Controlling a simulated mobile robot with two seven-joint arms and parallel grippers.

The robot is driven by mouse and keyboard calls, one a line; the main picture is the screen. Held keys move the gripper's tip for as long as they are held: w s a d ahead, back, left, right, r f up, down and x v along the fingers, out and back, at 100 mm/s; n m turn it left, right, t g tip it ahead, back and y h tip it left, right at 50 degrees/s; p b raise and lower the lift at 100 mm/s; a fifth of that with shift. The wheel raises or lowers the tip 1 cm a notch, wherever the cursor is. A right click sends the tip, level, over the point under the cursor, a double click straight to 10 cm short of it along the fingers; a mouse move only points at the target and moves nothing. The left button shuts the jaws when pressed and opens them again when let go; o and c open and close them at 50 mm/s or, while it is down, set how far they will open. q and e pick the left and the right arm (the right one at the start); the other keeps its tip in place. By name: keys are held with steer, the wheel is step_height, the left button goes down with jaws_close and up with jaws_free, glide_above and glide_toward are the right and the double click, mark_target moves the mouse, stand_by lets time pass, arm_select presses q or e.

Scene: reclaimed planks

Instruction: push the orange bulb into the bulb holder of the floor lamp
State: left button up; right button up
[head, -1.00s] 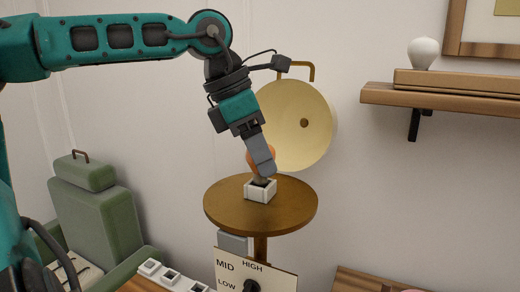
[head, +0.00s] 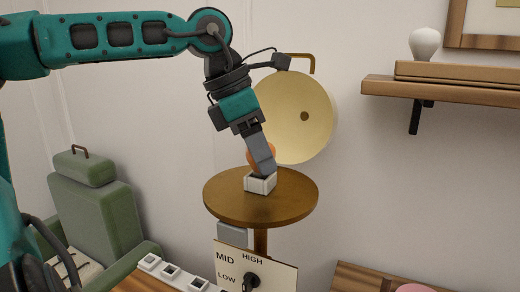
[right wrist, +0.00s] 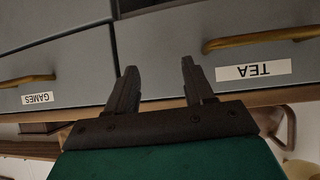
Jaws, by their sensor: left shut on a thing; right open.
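My left gripper (head: 263,162) is shut on the orange bulb (head: 255,158), which shows partly behind the fingers. The fingertips point down at a small white open-topped box (head: 261,185) on a round wooden table (head: 235,205). The bulb's lower end is hidden, so I cannot tell whether it is inside the box. Behind the table is a pale yellow dish-shaped lamp shade (head: 300,95) with a small dark round spot, perhaps the bulb holder (head: 304,116). My right gripper (right wrist: 160,75) is open and empty in the right wrist view, before grey drawers.
A shelf (head: 450,93) at the right carries a white bulb (head: 424,43). A dial panel (head: 240,265) marked LOW, MID and HIGH stands below the table. A green armchair (head: 95,205) is at the left.

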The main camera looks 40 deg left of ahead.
arm_select(q)
steer(key=shift+f, duration=0.3)
steer(key=o, duration=1.1)
steer(key=p+v, duration=0.1)
steer(key=v, duration=1.2)
steer(key=shift+w, duration=0.1)
steer(key=shift+d, duration=0.1)
